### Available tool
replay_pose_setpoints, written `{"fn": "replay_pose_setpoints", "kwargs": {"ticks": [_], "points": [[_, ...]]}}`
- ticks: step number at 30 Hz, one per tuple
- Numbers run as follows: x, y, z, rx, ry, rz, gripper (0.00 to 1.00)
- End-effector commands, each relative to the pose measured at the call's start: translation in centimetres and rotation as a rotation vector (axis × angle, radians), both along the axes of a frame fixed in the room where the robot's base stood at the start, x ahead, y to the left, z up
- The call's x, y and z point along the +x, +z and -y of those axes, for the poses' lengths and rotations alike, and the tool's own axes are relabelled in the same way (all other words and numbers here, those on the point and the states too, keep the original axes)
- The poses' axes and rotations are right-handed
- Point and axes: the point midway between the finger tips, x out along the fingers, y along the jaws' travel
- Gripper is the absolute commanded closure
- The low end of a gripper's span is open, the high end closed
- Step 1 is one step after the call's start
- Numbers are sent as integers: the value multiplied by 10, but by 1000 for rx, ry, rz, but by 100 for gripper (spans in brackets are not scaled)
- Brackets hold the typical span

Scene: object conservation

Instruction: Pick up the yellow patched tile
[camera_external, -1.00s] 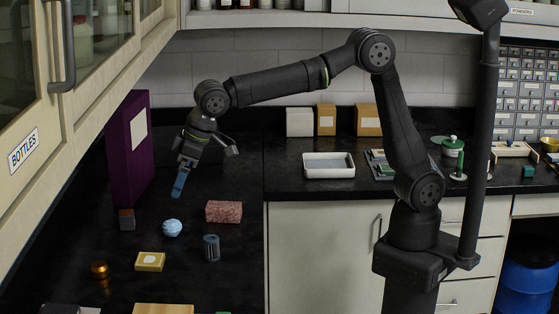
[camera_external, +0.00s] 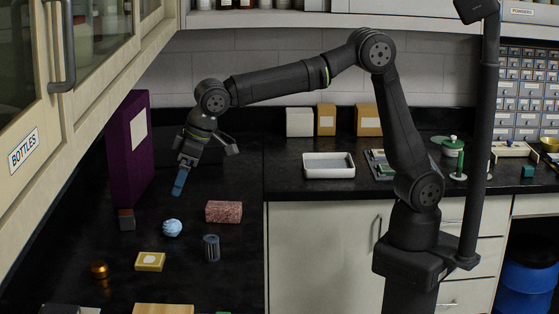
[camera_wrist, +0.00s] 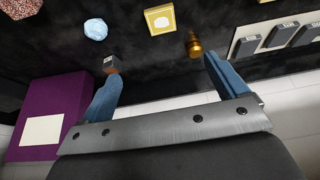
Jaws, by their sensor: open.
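The yellow patched tile (camera_external: 150,261) lies flat on the black counter, with a pale patch on its top. It also shows in the wrist view (camera_wrist: 160,18) near the top middle, beyond my fingertips and apart from them. My gripper (camera_external: 178,184) is above the back of the counter, well behind the tile, with blue fingers pointing down. In the wrist view my gripper (camera_wrist: 163,78) has its two blue fingers wide apart with nothing between them.
A tall purple box (camera_external: 128,150) stands at the back left, under the wall cabinet (camera_external: 100,75).

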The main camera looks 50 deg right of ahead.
Motion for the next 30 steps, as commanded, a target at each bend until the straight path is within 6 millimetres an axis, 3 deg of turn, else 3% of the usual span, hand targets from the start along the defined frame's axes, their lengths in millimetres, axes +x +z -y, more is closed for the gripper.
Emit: {"fn": "replay_pose_setpoints", "kwargs": {"ticks": [6, 18, 30], "points": [[6, -2, -8, -19, -6, -16, 9], [53, -30, -60, -203, -37, -203, 9], [65, -53, -70, -282, -31, -290, 9]]}}
